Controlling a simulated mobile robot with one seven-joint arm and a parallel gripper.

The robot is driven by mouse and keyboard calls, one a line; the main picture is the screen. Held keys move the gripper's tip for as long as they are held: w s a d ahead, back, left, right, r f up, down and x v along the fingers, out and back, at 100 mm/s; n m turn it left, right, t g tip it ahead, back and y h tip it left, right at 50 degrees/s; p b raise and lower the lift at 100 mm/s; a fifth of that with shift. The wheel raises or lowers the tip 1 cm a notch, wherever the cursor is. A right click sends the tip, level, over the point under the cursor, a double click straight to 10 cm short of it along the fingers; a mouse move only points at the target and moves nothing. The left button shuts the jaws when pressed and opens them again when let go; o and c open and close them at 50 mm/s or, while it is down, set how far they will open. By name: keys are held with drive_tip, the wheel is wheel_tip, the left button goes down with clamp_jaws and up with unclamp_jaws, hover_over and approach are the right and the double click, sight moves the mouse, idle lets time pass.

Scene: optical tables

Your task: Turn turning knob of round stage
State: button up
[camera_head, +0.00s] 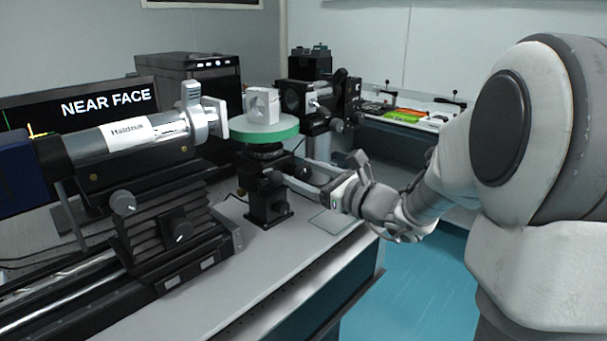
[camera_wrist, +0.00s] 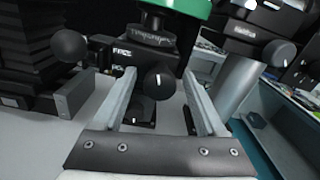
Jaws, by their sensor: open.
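The round stage is a green-rimmed disc (camera_head: 258,131) on a black post in the head view, with a white holed block (camera_head: 262,105) on top. Its green rim (camera_wrist: 185,7) shows at the top of the wrist view. Below it, a round black turning knob (camera_wrist: 158,87) with a white mark faces the wrist camera. My gripper (camera_head: 296,171) reaches in from the right, beside the stage's post. In the wrist view my gripper (camera_wrist: 159,74) is open, its fingers on either side of the knob. I cannot tell whether either touches it.
A silver cylinder instrument (camera_head: 143,132) on a black rail stands left of the stage. A black mount (camera_head: 318,97) stands behind it. Other black knobs (camera_wrist: 69,45) and (camera_wrist: 279,52) flank the fingers in the wrist view.

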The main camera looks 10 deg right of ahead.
clamp_jaws()
drive_tip(key=shift+f+b, duration=0.1)
drive_tip(key=shift+b, duration=0.25)
drive_tip(key=shift+f+n+b, duration=0.2)
drive_tip(key=shift+n+b, duration=0.7)
drive_tip(key=shift+b, duration=0.2)
drive_tip(key=shift+r+n+b, duration=0.25)
drive_tip(key=shift+n+b, duration=0.75)
drive_tip(key=shift+b, duration=0.1)
unclamp_jaws()
drive_tip(key=shift+s, duration=0.1)
